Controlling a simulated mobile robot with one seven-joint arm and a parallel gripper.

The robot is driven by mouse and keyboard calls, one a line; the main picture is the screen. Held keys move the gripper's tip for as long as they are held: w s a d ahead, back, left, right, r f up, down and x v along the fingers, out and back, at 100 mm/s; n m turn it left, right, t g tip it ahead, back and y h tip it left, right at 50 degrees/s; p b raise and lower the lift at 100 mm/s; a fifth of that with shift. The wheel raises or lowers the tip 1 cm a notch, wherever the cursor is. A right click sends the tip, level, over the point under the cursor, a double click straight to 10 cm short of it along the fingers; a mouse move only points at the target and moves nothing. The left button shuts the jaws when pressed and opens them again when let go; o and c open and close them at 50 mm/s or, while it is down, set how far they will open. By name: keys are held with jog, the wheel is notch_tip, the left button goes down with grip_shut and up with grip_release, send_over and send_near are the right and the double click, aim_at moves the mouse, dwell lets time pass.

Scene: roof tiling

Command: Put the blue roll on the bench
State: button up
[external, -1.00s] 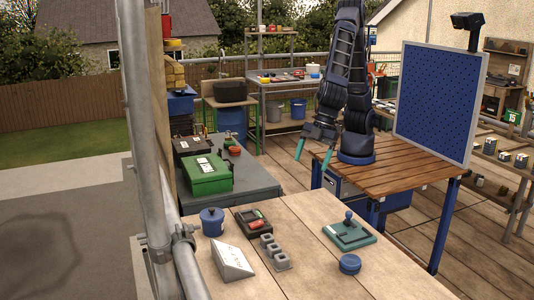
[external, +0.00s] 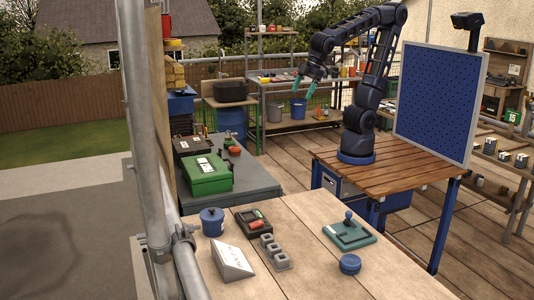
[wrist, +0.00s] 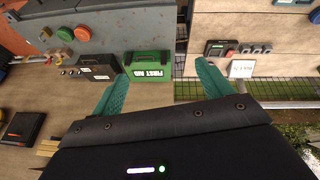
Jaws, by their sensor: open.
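A short blue round piece (external: 350,265), which may be the blue roll, sits on the front wooden bench (external: 300,220) near its right side in the external view. I cannot tell for sure that it is a roll. My gripper (external: 304,86) is open and empty, raised high at the back, far from that piece and pointing down and left. In the wrist view my two teal fingers (wrist: 163,80) are spread apart with nothing between them.
The front bench also holds a blue lidded pot (external: 212,222), a button box (external: 254,221), grey blocks (external: 274,252), a sloped sign (external: 232,262) and a green lever plate (external: 349,234). A green first aid box (external: 206,175) stands on the grey table. A blue panel (external: 440,100) rises beside my arm.

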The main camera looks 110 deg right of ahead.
jog(key=s+d+f+m, duration=0.1)
jog(key=s+d+m, duration=0.1)
jog(key=s+d, duration=0.5)
jog(key=s, duration=0.6)
jog(key=shift+d+f+y, duration=0.2)
jog(key=shift+f+y, duration=0.15)
jog(key=shift+y, duration=0.05)
